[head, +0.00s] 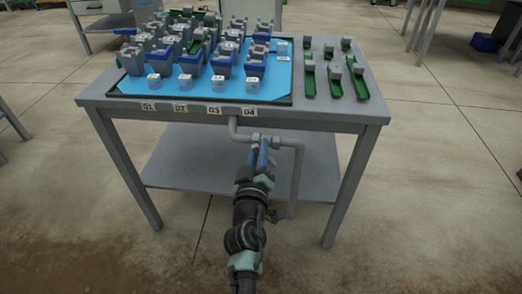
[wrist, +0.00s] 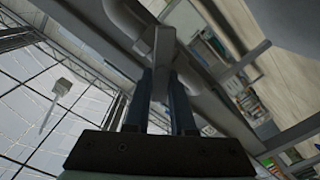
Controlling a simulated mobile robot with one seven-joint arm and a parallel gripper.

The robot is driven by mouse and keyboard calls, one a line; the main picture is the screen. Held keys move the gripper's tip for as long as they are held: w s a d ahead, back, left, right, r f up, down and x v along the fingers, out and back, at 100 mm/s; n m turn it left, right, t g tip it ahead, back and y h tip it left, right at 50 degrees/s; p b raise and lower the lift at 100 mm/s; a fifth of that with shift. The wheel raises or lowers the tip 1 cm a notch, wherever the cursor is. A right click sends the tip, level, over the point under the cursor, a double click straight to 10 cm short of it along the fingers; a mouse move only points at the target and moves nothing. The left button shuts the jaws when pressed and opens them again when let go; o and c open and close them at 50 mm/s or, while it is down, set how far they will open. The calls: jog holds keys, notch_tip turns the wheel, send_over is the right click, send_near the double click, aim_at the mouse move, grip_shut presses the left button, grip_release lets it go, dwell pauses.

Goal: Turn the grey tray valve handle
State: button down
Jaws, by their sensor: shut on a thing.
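The grey tray valve handle (wrist: 163,48) is between the tips of my gripper's blue fingers in the wrist view. It sits on grey pipework at the front of the table. My gripper (head: 264,146) is shut on the handle, below the table's front edge in the head view. The fingers also show in the wrist view (wrist: 161,84). In the head view the fingers hide most of the handle, so its angle is hard to tell.
The grey pipe (head: 299,180) runs from the table edge, across and down at right. The grey table (head: 340,116) carries a blue tray (head: 127,86) with several blue and grey units, and green channels (head: 309,80). A lower shelf (head: 200,160) lies behind my gripper. Floor around is open.

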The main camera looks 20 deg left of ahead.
jog(key=n, duration=0.4)
jog(key=f+n, duration=0.1)
jog(key=shift+s+a+n, duration=0.1)
jog(key=shift+a+n, duration=0.2)
jog(key=shift+n, duration=0.1)
jog(key=shift+f+n+b, duration=0.15)
jog(key=shift+n, duration=0.9)
jog(key=shift+f+n+b, duration=0.15)
jog(key=shift+n, duration=0.9)
jog(key=c, duration=0.8)
grip_release()
jog(key=shift+o, duration=0.2)
jog(key=p+v, duration=0.2)
jog(key=v, duration=1.1)
